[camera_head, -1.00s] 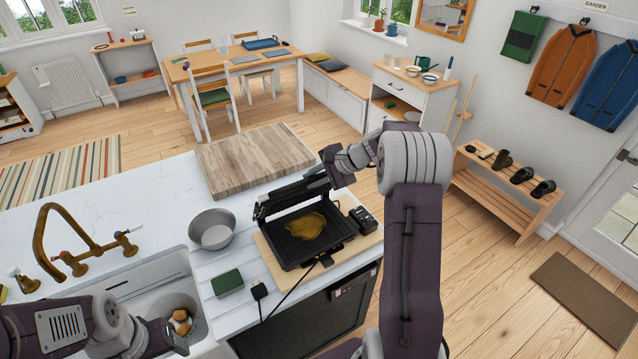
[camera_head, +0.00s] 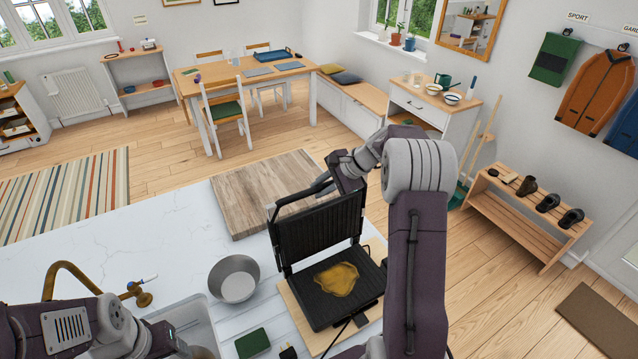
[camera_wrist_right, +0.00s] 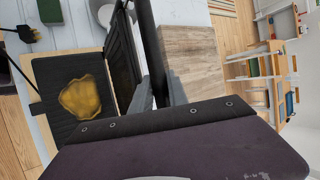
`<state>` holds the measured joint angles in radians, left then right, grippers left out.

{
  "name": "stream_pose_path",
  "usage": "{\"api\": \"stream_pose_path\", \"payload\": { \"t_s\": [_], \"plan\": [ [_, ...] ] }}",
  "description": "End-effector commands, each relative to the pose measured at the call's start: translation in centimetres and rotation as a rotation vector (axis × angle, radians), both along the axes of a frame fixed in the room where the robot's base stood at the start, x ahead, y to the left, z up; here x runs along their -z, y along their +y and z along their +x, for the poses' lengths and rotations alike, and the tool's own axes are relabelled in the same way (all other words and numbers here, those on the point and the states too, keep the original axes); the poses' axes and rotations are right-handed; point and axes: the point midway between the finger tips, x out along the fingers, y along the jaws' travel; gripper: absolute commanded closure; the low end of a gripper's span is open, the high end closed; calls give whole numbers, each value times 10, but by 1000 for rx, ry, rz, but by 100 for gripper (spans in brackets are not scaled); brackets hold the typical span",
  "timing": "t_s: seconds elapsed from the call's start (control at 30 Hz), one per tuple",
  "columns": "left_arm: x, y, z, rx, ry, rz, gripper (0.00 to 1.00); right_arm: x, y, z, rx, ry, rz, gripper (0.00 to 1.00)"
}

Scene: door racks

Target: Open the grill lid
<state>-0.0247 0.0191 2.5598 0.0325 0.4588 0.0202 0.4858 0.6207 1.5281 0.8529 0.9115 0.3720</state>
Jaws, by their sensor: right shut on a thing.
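The black grill stands on the worktop with its ribbed lid (camera_head: 318,233) raised, tilted up steeply from the lower plate (camera_head: 365,272). A yellow-brown food patch (camera_head: 337,279) lies on the plate; it also shows in the right wrist view (camera_wrist_right: 80,98). My right gripper (camera_head: 324,184) is at the top edge of the lid, shut on the dark handle bar (camera_wrist_right: 148,45), which passes between its fingers in the right wrist view. My left arm is at the lower left by the sink; its gripper (camera_head: 178,347) is low and its jaws do not show clearly.
A wooden board (camera_head: 250,190) lies on the counter behind the grill. A metal bowl (camera_head: 236,279) stands left of it and a green block (camera_head: 252,343) in front. A brass tap (camera_head: 65,275) rises at the sink. White worktop left of the board is clear.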

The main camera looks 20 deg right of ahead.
Motion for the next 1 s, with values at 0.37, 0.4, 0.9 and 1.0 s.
{"api": "stream_pose_path", "payload": {
  "t_s": [0.37,0.4,0.9,1.0],
  "plan": [
    [-1,0,0,0,0,0,34,5,1,-4,-4,25,3,100],
    [-1,0,0,0,0,0,34,6,1,-4,-4,25,3,100],
    [1,0,0,0,0,0,34,0,-1,-4,-2,16,1,59],
    [7,0,0,0,0,0,34,-12,-10,-11,1,13,-2,59]
  ]
}}
